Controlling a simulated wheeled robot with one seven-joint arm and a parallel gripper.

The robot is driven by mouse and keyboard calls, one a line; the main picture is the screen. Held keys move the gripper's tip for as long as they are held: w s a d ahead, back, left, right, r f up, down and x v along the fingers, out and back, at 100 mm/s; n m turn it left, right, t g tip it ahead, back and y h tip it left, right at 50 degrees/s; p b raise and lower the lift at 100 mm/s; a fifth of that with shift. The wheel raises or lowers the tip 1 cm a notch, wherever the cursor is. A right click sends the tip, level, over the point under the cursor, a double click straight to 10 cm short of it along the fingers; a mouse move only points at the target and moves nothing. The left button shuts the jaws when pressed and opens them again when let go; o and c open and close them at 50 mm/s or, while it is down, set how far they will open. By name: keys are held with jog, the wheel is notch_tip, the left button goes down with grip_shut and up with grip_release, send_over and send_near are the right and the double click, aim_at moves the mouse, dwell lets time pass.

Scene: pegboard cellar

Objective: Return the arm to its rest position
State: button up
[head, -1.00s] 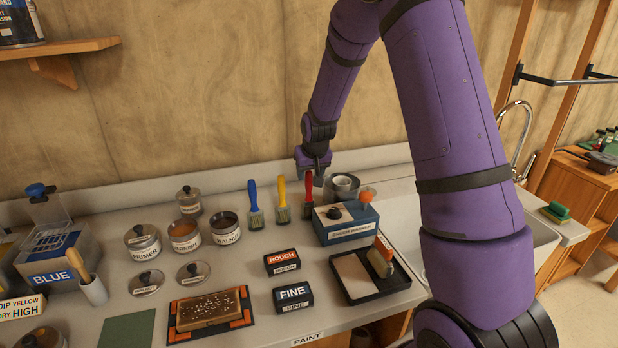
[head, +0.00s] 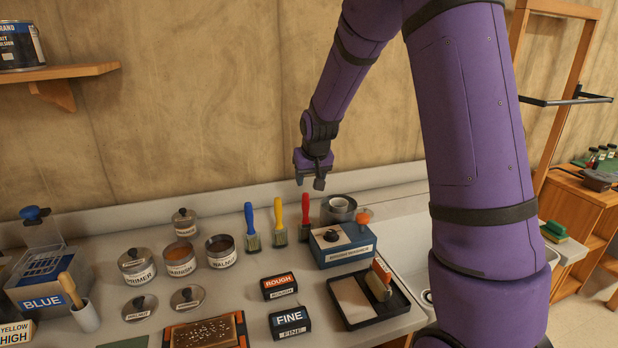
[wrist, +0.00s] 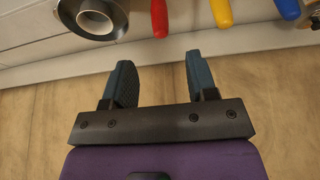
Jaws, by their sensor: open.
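My purple arm (head: 468,120) reaches up from the lower right of the head view and bends down over the back of the bench. My gripper (head: 313,186) hangs in the air in front of the wall, above the red-handled brush (head: 305,208). In the wrist view, my gripper (wrist: 158,80) has its two dark fingers apart with nothing between them. The red (wrist: 160,18), yellow (wrist: 221,12) and blue (wrist: 288,8) handles show beyond the fingertips, apart from them.
Open cans (head: 220,252), sanding blocks (head: 289,320) and a black tray (head: 394,308) crowd the bench. A wall shelf (head: 70,75) is at upper left. The wall between is clear.

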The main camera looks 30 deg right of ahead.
jog(key=s+a+r+n, duration=0.1)
jog(key=s+a+r, duration=0.2)
jog(key=s+r, duration=0.5)
jog(key=s+a+r, duration=0.3)
jog(key=s+r, duration=0.4)
jog(key=s, duration=0.2)
jog(key=s+a+r, duration=0.1)
jog(key=s, duration=0.8)
jog(key=s+a+r+n+y, duration=0.1)
jog(key=s+a+r, duration=0.1)
jog(key=s, duration=0.7)
jog(key=shift+s+t, duration=0.15)
jog(key=shift+t, duration=0.25)
